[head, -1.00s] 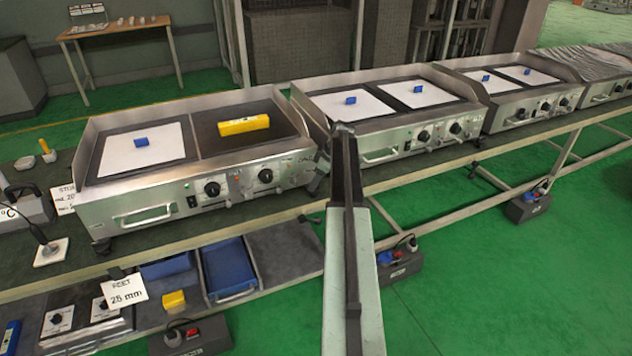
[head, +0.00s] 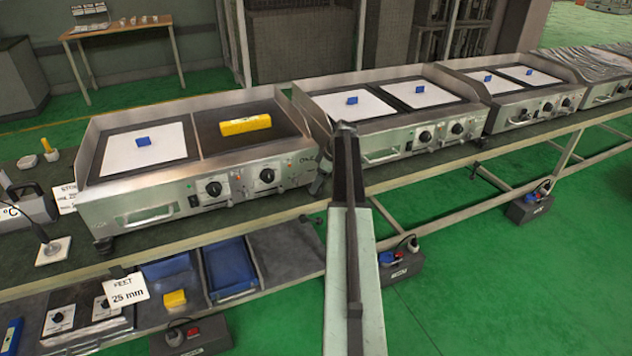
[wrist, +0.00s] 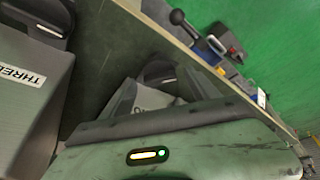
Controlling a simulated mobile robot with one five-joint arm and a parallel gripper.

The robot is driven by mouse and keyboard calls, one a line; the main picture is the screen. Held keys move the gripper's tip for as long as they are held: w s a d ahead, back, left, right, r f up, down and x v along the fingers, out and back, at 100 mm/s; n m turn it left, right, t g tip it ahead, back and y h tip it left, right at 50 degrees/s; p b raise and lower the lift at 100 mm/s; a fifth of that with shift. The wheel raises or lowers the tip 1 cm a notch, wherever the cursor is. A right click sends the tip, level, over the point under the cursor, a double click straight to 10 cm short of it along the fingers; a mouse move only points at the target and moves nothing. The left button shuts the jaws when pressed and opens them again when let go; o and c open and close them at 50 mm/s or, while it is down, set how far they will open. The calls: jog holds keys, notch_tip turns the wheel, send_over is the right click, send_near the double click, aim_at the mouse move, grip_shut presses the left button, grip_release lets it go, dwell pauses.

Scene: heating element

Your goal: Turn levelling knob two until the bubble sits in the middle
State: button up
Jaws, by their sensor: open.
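The yellow level (head: 245,125) lies on the dark right half of the nearest griddle (head: 140,205); its bubble is too small to make out. The front right foot (head: 318,185) of this griddle shows beside my arm. In the wrist view, a dark rounded knob (wrist: 157,73) sits beyond and between the spread fingers of my gripper (wrist: 157,86), which is open and appears empty. A partly hidden label is beside this knob, so I cannot tell its number. Another dark knob (wrist: 45,18) is at the upper left, near a grey block marked THREE (wrist: 22,76). My arm hides the gripper in the head view.
More griddles (head: 420,110) stand along the bench to the right. A blue tray (head: 228,268) and a card reading "FEET 25 mm" (head: 128,290) are on the lower shelf. The bench edge (wrist: 190,50) crosses the wrist view. Green floor (head: 500,270) is open in front.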

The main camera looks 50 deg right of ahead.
jog(key=m, duration=0.1)
jog(key=m+h, duration=0.1)
jog(key=m, duration=0.1)
jog(key=shift+s+a, duration=0.15)
jog(key=shift+a, duration=0.2)
jog(key=m+h, duration=0.1)
jog(key=m, duration=0.2)
jog(key=m+h, duration=0.1)
jog(key=m, duration=0.2)
jog(key=shift+a+h, duration=0.2)
jog(key=shift+h, duration=0.1)
notch_tip(320, 180, up, 8)
jog(key=s+a+m+p, duration=0.1)
jog(key=s+a+p, duration=0.15)
jog(key=p, duration=0.55)
jog(key=w+a+r+n+p, duration=0.1)
jog(key=a+p, duration=0.1)
jog(key=a, duration=0.8)
jog(key=w+a+r+g+y+p, duration=0.1)
jog(key=a+r+p, duration=0.1)
jog(key=a, duration=0.9)
jog(key=w+a+r+n+g+p, duration=0.1)
jog(key=a, duration=1)
jog(key=shift+a+r+n+y+p, duration=0.15)
jog(key=shift+a+n+y+p, duration=0.15)
jog(key=shift+p, duration=0.1)
